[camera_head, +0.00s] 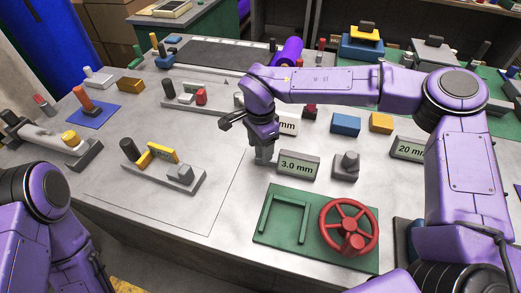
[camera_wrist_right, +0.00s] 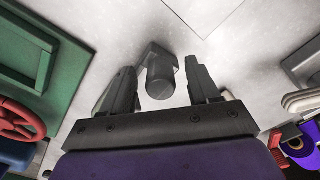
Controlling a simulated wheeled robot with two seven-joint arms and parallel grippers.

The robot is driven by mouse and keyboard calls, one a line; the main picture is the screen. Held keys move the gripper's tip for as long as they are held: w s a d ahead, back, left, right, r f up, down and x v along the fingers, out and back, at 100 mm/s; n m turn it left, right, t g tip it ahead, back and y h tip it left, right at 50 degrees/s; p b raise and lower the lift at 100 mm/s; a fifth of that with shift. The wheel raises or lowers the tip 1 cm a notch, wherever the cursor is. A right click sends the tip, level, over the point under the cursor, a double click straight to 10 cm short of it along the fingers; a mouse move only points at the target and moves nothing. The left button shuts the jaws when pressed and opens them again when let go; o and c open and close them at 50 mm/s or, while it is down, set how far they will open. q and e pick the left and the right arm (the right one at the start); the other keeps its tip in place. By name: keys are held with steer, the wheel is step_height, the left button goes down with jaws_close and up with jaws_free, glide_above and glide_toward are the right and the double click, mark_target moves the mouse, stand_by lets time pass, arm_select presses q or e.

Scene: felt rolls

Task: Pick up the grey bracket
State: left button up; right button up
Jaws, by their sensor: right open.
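A grey bracket (camera_wrist_right: 160,79), a blocky base with a rounded cylinder, shows between the fingers of my right gripper (camera_wrist_right: 160,70) in the right wrist view. The two dark fingers stand apart on either side of it. I cannot tell whether either finger touches it. In the head view my right gripper (camera_head: 263,154) points down at the table, just left of the 3.0 mm block; there the fingers and bracket are hard to separate. My left gripper is out of the head view; only part of its arm shows at the lower left.
The 3.0 mm block (camera_head: 297,166) stands close right of the right gripper, with a dark grey knobbed block (camera_head: 345,166) beyond it. A green plate (camera_head: 272,239) with a red handwheel (camera_head: 349,228) lies nearer. Bare table (camera_head: 222,215) is at the near left.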

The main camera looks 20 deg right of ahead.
jaws_close()
step_height(320, 180, up, 3)
steer(key=shift+w+f, duration=0.1)
steer(key=s+a+r+b, duration=0.2)
steer(key=s+r+b, duration=0.2)
steer(key=s+r, duration=0.6)
steer(key=s, duration=0.4)
steer(key=shift+r, duration=0.15)
